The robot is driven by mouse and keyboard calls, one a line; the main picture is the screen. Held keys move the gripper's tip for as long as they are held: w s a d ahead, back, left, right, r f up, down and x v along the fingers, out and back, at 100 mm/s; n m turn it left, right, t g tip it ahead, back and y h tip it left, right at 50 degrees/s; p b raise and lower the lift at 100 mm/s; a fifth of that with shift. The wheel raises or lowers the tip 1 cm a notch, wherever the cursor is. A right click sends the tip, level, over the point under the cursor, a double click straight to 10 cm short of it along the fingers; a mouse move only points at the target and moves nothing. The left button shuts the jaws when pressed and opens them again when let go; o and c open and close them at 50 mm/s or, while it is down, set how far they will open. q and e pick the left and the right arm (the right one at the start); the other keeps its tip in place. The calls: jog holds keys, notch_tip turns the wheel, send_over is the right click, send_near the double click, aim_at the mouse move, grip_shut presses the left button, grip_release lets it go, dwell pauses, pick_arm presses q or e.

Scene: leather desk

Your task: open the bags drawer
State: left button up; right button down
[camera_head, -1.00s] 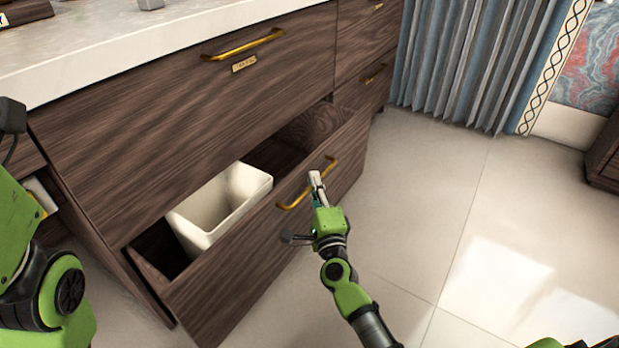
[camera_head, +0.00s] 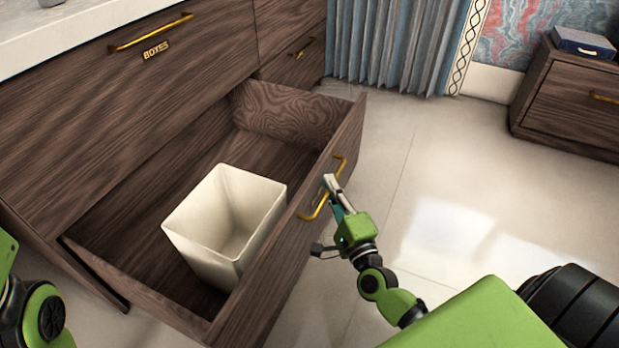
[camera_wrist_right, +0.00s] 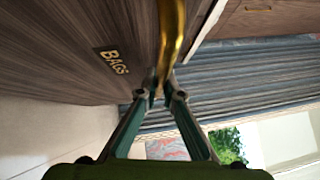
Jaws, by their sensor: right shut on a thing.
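The bags drawer (camera_head: 289,252) is the lower drawer of the dark wood cabinet. It stands pulled well out, with its inside showing. In the right wrist view the fingertips (camera_wrist_right: 161,92) meet on the handle (camera_wrist_right: 172,38). Part of my left arm shows at the lower left of the head view, but its gripper is out of view.
A white open bin (camera_head: 205,226) stands inside the drawer. Above is a closed drawer labelled "BOXES" (camera_head: 156,50). A blue-grey curtain (camera_head: 390,45) hangs behind. Another wood cabinet (camera_head: 570,95) with a dark blue box (camera_head: 584,42) is at right. The tiled floor (camera_head: 440,170) between is clear.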

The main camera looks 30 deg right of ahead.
jog(key=shift+s+d, duration=0.55)
jog(key=shift+s, duration=0.15)
jog(key=shift+s+d, duration=0.5)
jog(key=shift+s, duration=0.2)
jog(key=shift+f, duration=0.1)
jog(key=c, duration=2.4)
grip_release()
jog(key=shift+c, duration=0.2)
jog(key=shift+s, duration=0.1)
jog(key=s+a+f, duration=0.1)
jog(key=s, duration=1)
jog(key=shift+s+a+f, duration=0.3)
